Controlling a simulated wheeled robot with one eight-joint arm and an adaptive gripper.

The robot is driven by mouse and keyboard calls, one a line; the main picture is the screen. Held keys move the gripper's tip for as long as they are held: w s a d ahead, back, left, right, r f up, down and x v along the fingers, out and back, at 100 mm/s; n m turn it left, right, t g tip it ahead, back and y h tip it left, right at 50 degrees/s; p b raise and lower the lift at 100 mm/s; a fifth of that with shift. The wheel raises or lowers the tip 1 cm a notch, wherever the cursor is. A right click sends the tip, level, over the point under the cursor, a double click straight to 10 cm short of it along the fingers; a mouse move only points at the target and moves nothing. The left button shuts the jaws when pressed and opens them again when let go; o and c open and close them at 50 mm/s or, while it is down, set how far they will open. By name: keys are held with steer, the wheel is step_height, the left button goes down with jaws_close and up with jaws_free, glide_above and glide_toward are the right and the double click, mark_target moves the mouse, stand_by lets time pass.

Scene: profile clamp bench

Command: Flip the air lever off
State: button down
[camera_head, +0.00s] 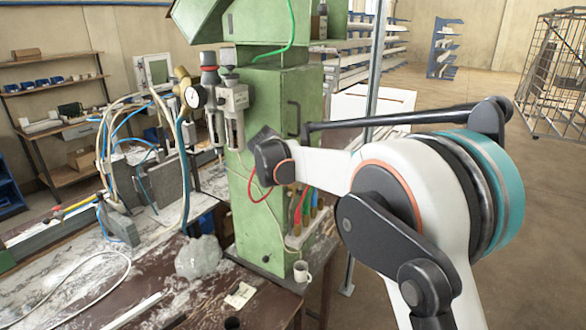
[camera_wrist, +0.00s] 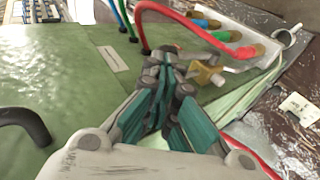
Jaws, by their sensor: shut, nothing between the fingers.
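A small brass valve (camera_wrist: 207,74) sits on the side of the green cabinet (camera_wrist: 60,95) in the wrist view, with a short grey metal stem to its right. I cannot make out the lever's handle clearly; part of the valve area is hidden by my fingers. My gripper (camera_wrist: 168,52) is shut and empty, its tips just left of the valve. Whether they touch it I cannot tell. A red hose (camera_wrist: 180,14) arches over the fingertips. In the head view my arm hides the gripper and valve; the green cabinet (camera_head: 262,100) stands upright there.
Blue, green and red hoses with brass ends lie by a white holder (camera_wrist: 225,18), right of the valve. A black handle (camera_wrist: 25,122) sticks out of the cabinet. Open floor lies right.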

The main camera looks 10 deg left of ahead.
steer(key=shift+w+d+b, duration=0.2)
steer(key=shift+w+d, duration=0.05)
steer(key=shift+w, duration=0.45)
steer(key=shift+w+d+b, duration=0.15)
steer(key=shift+w+d, duration=0.05)
steer(key=shift+w, duration=0.45)
steer(key=shift+s+r, duration=0.2)
steer(key=shift+r, duration=0.3)
steer(key=w+r+v, duration=0.1)
steer(key=r+v, duration=0.1)
steer(key=v, duration=1)
steer(key=shift+d+r, duration=0.25)
steer(key=shift+d, duration=0.05)
